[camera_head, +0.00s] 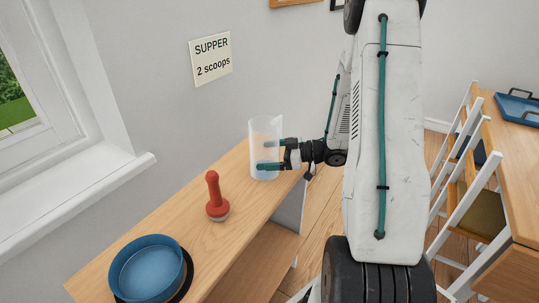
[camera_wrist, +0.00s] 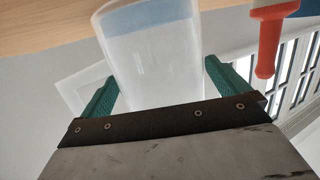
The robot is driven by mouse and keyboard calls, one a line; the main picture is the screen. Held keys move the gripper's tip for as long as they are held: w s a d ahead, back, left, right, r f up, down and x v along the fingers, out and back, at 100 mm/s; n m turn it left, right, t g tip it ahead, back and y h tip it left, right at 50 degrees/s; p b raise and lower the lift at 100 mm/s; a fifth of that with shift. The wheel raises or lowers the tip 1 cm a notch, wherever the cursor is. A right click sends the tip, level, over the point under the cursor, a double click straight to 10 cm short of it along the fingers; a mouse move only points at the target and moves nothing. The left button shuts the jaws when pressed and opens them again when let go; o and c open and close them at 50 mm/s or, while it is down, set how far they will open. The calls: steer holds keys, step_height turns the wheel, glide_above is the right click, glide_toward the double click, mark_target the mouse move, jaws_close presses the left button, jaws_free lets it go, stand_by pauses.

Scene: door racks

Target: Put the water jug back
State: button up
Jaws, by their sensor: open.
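The water jug (camera_head: 266,130) is a clear, tall vessel with some bluish water low in it. It stands upright at the far end of the wooden counter (camera_head: 165,212). My gripper (camera_head: 267,155) is level with the jug's lower half, with its green fingers on either side of it. In the wrist view the jug (camera_wrist: 150,55) sits between the two green fingers, and a gap shows beside the right finger. The gripper is open. The wrist picture appears upside down, with the counter (camera_wrist: 45,25) at the top.
A red-handled tool (camera_head: 215,197) stands on the counter near the jug. A blue round bowl (camera_head: 148,268) sits on a dark round base at the near end. A note (camera_head: 211,60) reading "SUPPER 2 scoops" hangs on the wall. A table with chairs and a blue tray (camera_head: 519,107) is at right.

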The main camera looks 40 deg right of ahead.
steer(key=shift+s+d+r, duration=0.1)
steer(key=shift+r, duration=0.05)
steer(key=v, duration=1.1)
steer(key=shift+s+d, duration=0.2)
steer(key=shift+s, duration=0.1)
